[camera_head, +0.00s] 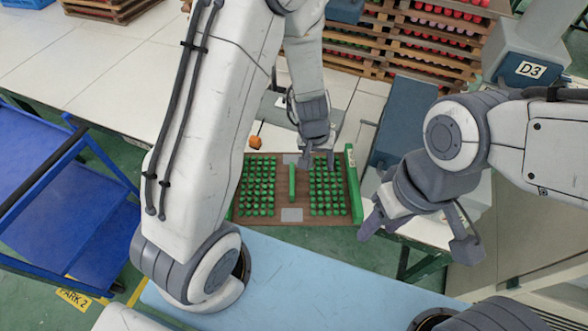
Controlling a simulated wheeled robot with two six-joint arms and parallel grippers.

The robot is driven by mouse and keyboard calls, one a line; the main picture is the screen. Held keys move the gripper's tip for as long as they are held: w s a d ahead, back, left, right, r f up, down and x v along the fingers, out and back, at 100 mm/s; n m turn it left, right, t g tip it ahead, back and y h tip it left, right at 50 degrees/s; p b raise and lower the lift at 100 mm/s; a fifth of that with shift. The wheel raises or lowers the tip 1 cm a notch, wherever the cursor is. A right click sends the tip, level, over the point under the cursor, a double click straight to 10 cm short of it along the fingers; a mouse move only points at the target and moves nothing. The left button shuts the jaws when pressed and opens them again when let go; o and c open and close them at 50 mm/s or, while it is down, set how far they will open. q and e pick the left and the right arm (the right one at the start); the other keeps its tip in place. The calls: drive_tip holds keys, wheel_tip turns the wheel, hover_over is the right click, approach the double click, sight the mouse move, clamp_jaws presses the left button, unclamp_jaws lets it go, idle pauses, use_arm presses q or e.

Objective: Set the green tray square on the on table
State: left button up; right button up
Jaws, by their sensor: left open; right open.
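The green tray (354,190) has green end walls, a brown base and rows of small green pieces on both halves. A green bar stands upright in its middle. The tray lies near the front edge of the white table (110,75), and its left end is partly hidden behind my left arm. My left gripper (317,163) is open, above the tray's far side and right of the middle bar. My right gripper (415,243) is open and empty, off to the right of the tray's right wall. Whether the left fingers touch the tray is unclear.
An orange piece (255,142) lies just behind the tray. Wooden crates (400,45) with red and pink pieces are stacked at the back. A blue cart (60,190) stands at the left. A light-blue surface (320,285) lies in front.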

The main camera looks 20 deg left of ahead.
sight(292, 178)
use_arm(q)
drive_tip(key=a+f+n, duration=0.1)
drive_tip(key=a+f, duration=0.1)
drive_tip(key=a, duration=0.1)
drive_tip(key=a+f+y, duration=0.1)
drive_tip(key=a+f, duration=0.1)
drive_tip(key=w+a+f+n+y+p, duration=0.1)
drive_tip(key=a+f, duration=0.1)
drive_tip(key=a, duration=0.1)
drive_tip(key=shift+a+f+n, duration=0.25)
drive_tip(key=shift+a+n, duration=0.05)
drive_tip(key=f+b, duration=0.2)
drive_tip(key=f, duration=0.1)
drive_tip(key=f+b, duration=0.1)
drive_tip(key=shift+w+a+f+b, duration=0.15)
drive_tip(key=shift+w+f+b, duration=0.1)
drive_tip(key=shift+f+b, duration=0.1)
drive_tip(key=f+b, duration=0.1)
drive_tip(key=f, duration=0.1)
drive_tip(key=f+b, duration=0.1)
drive_tip(key=f, duration=0.1)
drive_tip(key=f+b, duration=0.1)
drive_tip(key=b, duration=0.1)
drive_tip(key=shift+w+f, duration=0.4)
drive_tip(key=shift+r, duration=0.1)
drive_tip(key=shift+d, duration=0.2)
clamp_jaws()
drive_tip(key=shift+r, duration=0.1)
